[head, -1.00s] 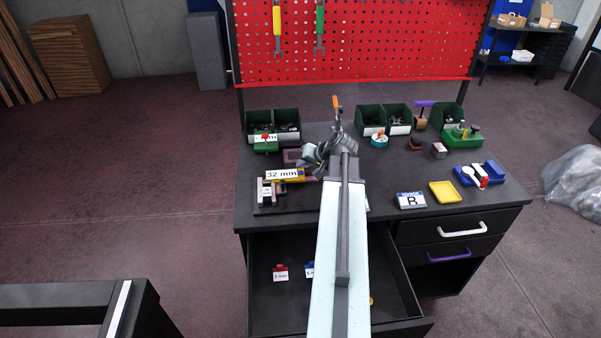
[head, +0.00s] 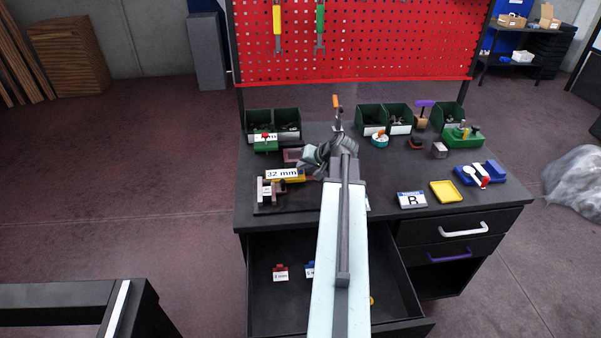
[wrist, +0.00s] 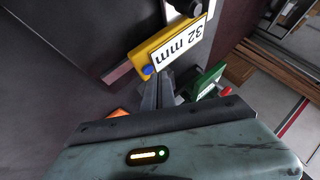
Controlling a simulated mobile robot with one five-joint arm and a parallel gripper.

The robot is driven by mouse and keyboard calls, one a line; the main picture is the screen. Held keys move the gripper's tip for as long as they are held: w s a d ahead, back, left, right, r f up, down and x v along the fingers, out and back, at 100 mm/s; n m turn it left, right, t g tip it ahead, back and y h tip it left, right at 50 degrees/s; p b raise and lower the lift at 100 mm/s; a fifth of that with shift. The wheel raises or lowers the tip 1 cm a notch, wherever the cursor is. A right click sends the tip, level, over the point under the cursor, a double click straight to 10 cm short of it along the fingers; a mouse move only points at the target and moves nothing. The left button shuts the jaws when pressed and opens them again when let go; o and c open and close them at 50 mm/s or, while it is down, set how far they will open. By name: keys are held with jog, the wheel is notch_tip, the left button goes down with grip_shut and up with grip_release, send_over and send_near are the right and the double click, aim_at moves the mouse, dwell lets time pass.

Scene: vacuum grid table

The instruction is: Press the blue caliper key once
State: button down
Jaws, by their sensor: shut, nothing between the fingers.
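The yellow caliper (head: 291,180) with a white "32 mm" label lies at the left front of the table. It also shows in the wrist view (wrist: 143,53), where its round blue key (wrist: 148,70) sits at the near corner, beside the label. My gripper (wrist: 161,77) is shut and empty, its fingertips right beside the blue key. I cannot tell whether they touch it. In the head view my gripper (head: 308,168) is at the caliper's right end, and I cannot make out the blue key there.
A green block with a red knob (head: 265,143) stands behind the caliper, near dark green bins (head: 288,131). An upright tool with an orange tip (head: 336,102) stands behind my wrist. The open drawer (head: 262,300) holds small labelled pieces. A yellow tray (head: 446,191) lies to the right.

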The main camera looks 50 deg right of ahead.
aim_at(303, 174)
jog(key=shift+f+b, duration=0.45)
dwell(0.4)
jog(key=shift+r, duration=0.15)
jog(key=shift+r+p, duration=0.7)
jog(key=shift+p, duration=0.15)
notch_tip(303, 174, up, 5)
jog(key=p, duration=0.5)
dwell(0.5)
